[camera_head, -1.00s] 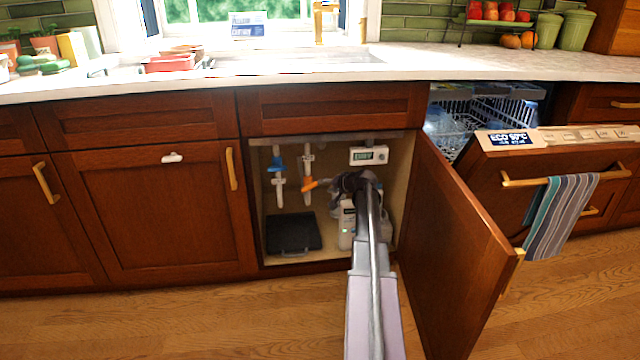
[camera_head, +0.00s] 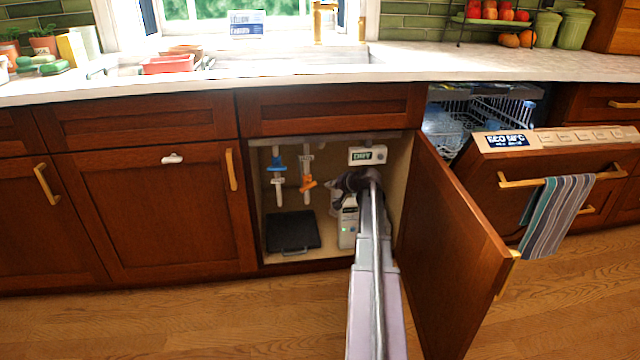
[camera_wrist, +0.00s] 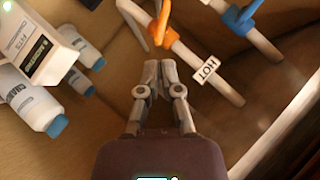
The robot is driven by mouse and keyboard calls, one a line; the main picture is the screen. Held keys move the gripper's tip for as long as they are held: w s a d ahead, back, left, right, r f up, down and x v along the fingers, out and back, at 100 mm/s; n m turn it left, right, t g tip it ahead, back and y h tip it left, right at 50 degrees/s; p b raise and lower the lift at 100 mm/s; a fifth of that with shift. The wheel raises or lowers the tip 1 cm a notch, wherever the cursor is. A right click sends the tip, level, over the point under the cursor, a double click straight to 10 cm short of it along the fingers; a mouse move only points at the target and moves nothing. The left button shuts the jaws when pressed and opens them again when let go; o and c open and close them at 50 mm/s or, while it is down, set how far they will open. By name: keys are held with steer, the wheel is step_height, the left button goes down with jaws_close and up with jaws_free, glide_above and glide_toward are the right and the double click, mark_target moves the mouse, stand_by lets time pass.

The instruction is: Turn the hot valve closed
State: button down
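The hot valve (camera_head: 307,184) has an orange handle on a white pipe inside the open sink cabinet. In the wrist view its orange handle (camera_wrist: 161,27) lies just beyond my fingertips, and a "HOT" tag (camera_wrist: 207,70) hangs on its pipe. My gripper (camera_wrist: 160,67) has its fingertips together, with nothing visible between them. It appears apart from the handle, though the exact gap is hard to judge. In the head view my gripper (camera_head: 342,182) is right of the valve, its tips small and dark.
A blue-handled valve (camera_head: 276,163) is left of the orange one. White bottles (camera_wrist: 35,95) stand beside my gripper. A dark flat box (camera_head: 293,232) lies on the cabinet floor. A small display unit (camera_head: 367,155) hangs above. The open cabinet door (camera_head: 455,245) bounds the right side.

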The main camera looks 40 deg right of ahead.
steer(key=w+a+r+n+g+h+p, duration=0.6)
steer(key=w+a+r+h+p, duration=0.1)
steer(key=a+h+p, duration=0.2)
steer(key=shift+r+p, duration=0.15)
steer(key=shift+p, duration=0.15)
stand_by(0.4)
stand_by(0.3)
steer(key=b, duration=0.8)
glide_toward(312, 183)
steer(key=w+d+f, duration=0.2)
steer(key=w+d, duration=0.1)
steer(key=w, duration=0.1)
steer(key=shift+s+d+f+b, duration=0.15)
steer(key=shift+d+f+b, duration=0.15)
steer(key=shift+f+b, duration=0.25)
steer(key=shift+s+d+f+b, duration=0.15)
steer(key=shift+d+f+b, duration=0.2)
steer(key=shift+f, duration=0.25)
steer(key=shift+a, duration=0.15)
